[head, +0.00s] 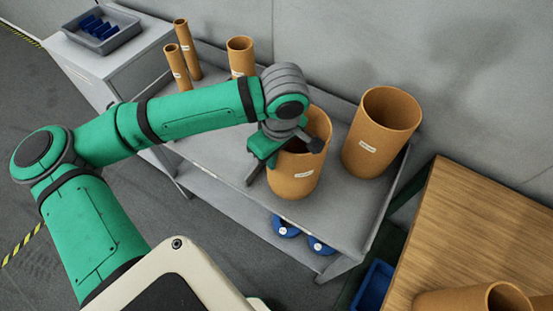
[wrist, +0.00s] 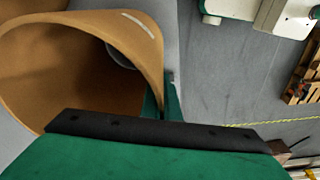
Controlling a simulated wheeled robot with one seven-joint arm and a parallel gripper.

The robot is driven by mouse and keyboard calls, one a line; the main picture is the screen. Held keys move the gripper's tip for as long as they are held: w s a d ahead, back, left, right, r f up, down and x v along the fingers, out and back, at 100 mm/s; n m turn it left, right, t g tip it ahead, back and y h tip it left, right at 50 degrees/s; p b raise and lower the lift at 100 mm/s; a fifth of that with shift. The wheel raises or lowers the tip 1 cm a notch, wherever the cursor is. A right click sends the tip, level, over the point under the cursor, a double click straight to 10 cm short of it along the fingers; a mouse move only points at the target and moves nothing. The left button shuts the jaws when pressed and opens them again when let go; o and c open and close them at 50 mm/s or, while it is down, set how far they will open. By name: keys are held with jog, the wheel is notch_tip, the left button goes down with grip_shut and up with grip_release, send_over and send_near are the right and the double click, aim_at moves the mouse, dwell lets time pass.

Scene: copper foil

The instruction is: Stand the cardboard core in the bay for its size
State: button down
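A large open cardboard core (head: 294,172) with a small white label is at the front right of the grey trolley's top shelf (head: 222,150). It looks about upright; I cannot tell if its base touches the shelf. My gripper (head: 260,163) is at its left rim. In the wrist view, the fingers (wrist: 163,103) sit on either side of the core's wall (wrist: 75,70), one inside and one outside, close against it. Another large core (head: 381,133) stands to its right. A medium core (head: 240,57) and two slim cores (head: 188,50) stand farther left. Bay dividers are not clear.
A wooden table (head: 470,225) at the right holds large cores (head: 470,299) lying at its near edge. Blue rolls (head: 285,226) lie on the trolley's lower shelf. A grey tray with blue pieces (head: 102,28) sits on a cabinet at upper left. A wall stands behind the trolley.

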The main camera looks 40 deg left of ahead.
aim_at(295, 155)
jog(key=shift+d+f, duration=0.2)
jog(key=shift+f, duration=0.25)
jog(key=shift+s+a+f, duration=0.15)
jog(key=shift+s, duration=0.05)
jog(key=c, duration=2)
grip_release()
jog(key=shift+c, duration=0.2)
notch_tip(295, 155, up, 12)
jog(key=d, duration=0.1)
jog(key=shift+d, duration=0.35)
